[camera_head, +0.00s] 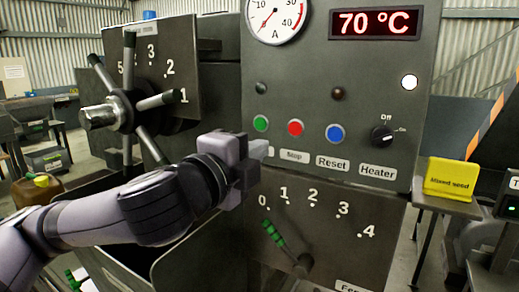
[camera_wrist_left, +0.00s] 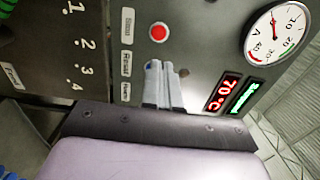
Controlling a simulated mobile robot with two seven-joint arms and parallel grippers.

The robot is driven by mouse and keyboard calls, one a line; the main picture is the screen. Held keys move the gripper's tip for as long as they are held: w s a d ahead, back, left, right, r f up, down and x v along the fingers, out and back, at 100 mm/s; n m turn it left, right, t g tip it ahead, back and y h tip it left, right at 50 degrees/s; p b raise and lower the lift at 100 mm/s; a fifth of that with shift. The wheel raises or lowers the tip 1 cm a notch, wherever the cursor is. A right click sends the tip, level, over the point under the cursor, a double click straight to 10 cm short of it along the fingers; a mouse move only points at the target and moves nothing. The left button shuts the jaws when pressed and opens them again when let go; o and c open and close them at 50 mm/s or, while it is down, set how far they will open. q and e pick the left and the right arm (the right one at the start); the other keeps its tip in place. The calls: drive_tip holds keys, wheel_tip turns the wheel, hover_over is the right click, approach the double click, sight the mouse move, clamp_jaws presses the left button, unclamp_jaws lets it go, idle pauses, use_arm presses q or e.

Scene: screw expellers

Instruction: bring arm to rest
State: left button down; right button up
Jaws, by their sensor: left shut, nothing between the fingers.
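My left arm comes in from the left in the head view, and its gripper (camera_head: 262,150) is in front of the control panel (camera_head: 330,110), just below the green button (camera_head: 260,123). In the wrist view the two fingers of the left gripper (camera_wrist_left: 160,66) are together, with nothing between them. They point toward the panel near the red button (camera_wrist_left: 159,33) and hide most of the blue button. Whether the fingertips touch the panel cannot be told. The left label under the buttons is partly hidden by the gripper. My right gripper is not in view.
A spoked handwheel (camera_head: 122,108) stands out left of the panel, above my forearm. A green-handled lever (camera_head: 272,233) is below the gripper, by a 0-to-4 scale. The display (camera_head: 375,22) reads 70 °C. A yellow "Mixed seed" bin (camera_head: 450,180) is at the right.

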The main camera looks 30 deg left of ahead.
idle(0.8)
use_arm(q)
drive_tip(key=w+d+f+n+g+h, duration=0.1)
drive_tip(key=d+f+n+g+h, duration=0.2)
drive_tip(key=f, duration=0.9)
drive_tip(key=w+d+f+n+g+h, duration=0.15)
drive_tip(key=d+f, duration=0.35)
drive_tip(key=f, duration=0.8)
drive_tip(key=s+a+f+n+g, duration=0.1)
drive_tip(key=s+f+n, duration=0.4)
drive_tip(key=s+f, duration=0.4)
drive_tip(key=s+a+f+n+g+y, duration=0.1)
drive_tip(key=s+f+n+g, duration=0.1)
drive_tip(key=s+f+n, duration=0.3)
drive_tip(key=s+f, duration=0.4)
drive_tip(key=f, duration=0.7)
drive_tip(key=shift+a+f, duration=0.15)
drive_tip(key=shift+f, duration=0.25)
drive_tip(key=shift+w+n, duration=0.1)
drive_tip(key=shift+n, duration=0.15)
